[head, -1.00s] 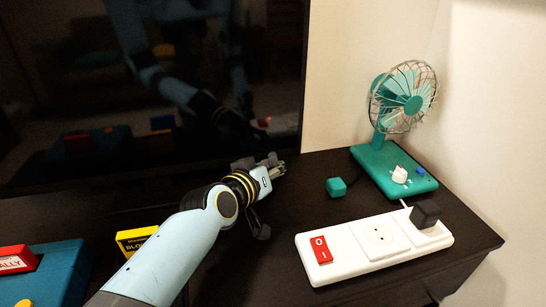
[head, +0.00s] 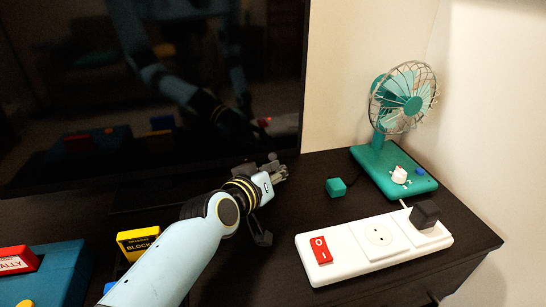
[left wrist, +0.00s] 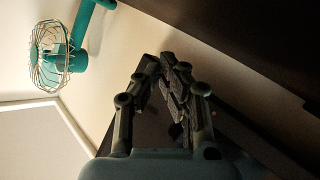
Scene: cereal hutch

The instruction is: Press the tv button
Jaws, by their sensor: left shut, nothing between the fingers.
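The TV (head: 150,80) is a large dark screen at the back left in the head view, with reflections of my arm in it. A small red light (head: 263,122) shows near its lower right corner; I cannot make out a separate button. My left gripper (head: 281,173) is shut and empty, just in front of the TV's lower right edge and above the dark cabinet top. In the left wrist view its fingers (left wrist: 166,62) meet at the tips. I cannot tell whether they touch the TV. My right gripper is not in view.
A teal fan (head: 385,165) stands at the right against the wall. A white power strip (head: 345,255) with a red switch (head: 320,250) lies in front of it. A teal cube (head: 336,187) lies near the gripper. A yellow block (head: 137,240) and a blue box (head: 55,275) are at the left.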

